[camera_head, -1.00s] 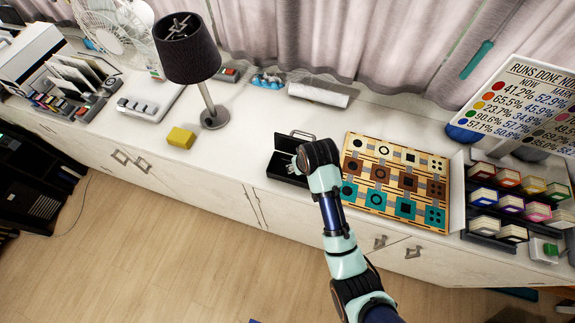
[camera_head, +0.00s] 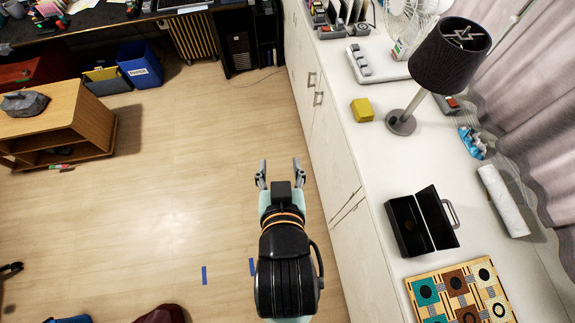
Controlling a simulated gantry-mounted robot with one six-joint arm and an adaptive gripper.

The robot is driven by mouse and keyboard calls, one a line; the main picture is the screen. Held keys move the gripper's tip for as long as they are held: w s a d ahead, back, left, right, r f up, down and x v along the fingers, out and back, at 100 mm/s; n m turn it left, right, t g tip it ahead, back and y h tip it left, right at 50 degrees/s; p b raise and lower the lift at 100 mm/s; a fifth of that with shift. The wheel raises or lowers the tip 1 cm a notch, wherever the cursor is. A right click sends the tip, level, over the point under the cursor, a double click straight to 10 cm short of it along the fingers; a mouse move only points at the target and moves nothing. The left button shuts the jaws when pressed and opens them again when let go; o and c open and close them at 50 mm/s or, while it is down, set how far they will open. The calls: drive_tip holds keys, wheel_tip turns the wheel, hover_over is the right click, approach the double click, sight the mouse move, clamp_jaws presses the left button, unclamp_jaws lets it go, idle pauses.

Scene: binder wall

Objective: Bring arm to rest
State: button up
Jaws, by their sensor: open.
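My gripper (camera_head: 279,174) is open and empty, its two fingers spread apart. It is over the wooden floor (camera_head: 185,190), left of the white cabinet (camera_head: 337,165) and clear of its top. My arm reaches up from the bottom of the view, folded close, with the black wrist part nearest the camera.
On the cabinet top are an open black box (camera_head: 408,228), a patterned board (camera_head: 440,296), a yellow block (camera_head: 362,110), a lamp (camera_head: 450,55) and a white roll (camera_head: 503,200). A wooden shelf unit (camera_head: 75,115) and a blue bin (camera_head: 139,64) stand left.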

drive_tip(key=shift+a+r, duration=0.1)
wheel_tip(320, 180, up, 8)
drive_tip(key=p, duration=0.8)
drive_tip(key=shift+r, duration=0.2)
